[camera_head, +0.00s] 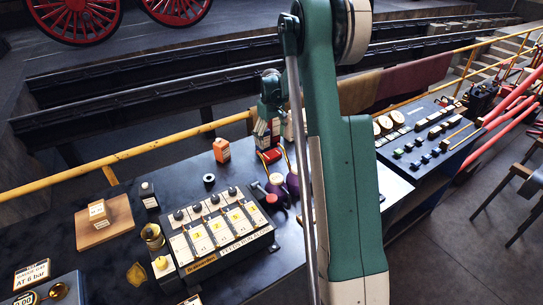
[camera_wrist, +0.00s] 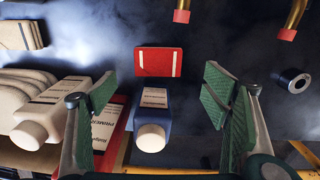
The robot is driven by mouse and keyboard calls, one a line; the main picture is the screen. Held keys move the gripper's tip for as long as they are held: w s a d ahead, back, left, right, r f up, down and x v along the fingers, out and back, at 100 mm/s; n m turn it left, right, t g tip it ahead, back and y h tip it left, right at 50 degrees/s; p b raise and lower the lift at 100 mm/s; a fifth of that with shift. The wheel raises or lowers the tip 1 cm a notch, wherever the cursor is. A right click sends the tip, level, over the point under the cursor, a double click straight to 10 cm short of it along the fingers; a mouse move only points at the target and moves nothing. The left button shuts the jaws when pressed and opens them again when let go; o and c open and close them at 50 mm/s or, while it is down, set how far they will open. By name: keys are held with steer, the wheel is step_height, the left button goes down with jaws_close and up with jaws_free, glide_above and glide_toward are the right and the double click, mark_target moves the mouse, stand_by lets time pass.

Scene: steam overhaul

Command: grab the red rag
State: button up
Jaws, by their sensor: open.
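A dull red cloth (camera_head: 415,78), the likeliest red rag, hangs over the yellow railing at the upper right of the head view. An olive-brown cloth (camera_head: 358,92) hangs to its left, partly hidden by my arm. The red cloth does not show in the wrist view. My gripper (camera_wrist: 160,98) is open, its green-padded fingers apart and holding nothing. In the wrist view a blue bottle (camera_wrist: 152,118) with a white cap appears between the fingers, with a flat red item (camera_wrist: 158,62) beyond it. In the head view my gripper is low over the bench's back edge, well left of the red cloth.
Cream bottles (camera_wrist: 42,115) crowd the left finger in the wrist view. A black ring (camera_wrist: 292,80) lies at right. The yellow railing (camera_head: 150,147) runs behind the bench. A switch panel (camera_head: 220,233) and a dark console (camera_head: 425,135) stand on either side of my arm.

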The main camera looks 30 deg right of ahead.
mark_target(272, 154)
steer(key=shift+w+d+f, duration=0.15)
steer(key=shift+d+f, duration=0.2)
steer(key=shift+f, duration=0.15)
steer(key=shift+f, duration=0.1)
steer(key=shift+f, duration=1.2)
steer(key=shift+f, duration=0.1)
steer(key=shift+a+f, duration=0.15)
steer(key=shift+f, duration=2.35)
steer(key=shift+c, duration=0.7)
steer(key=c, duration=0.8)
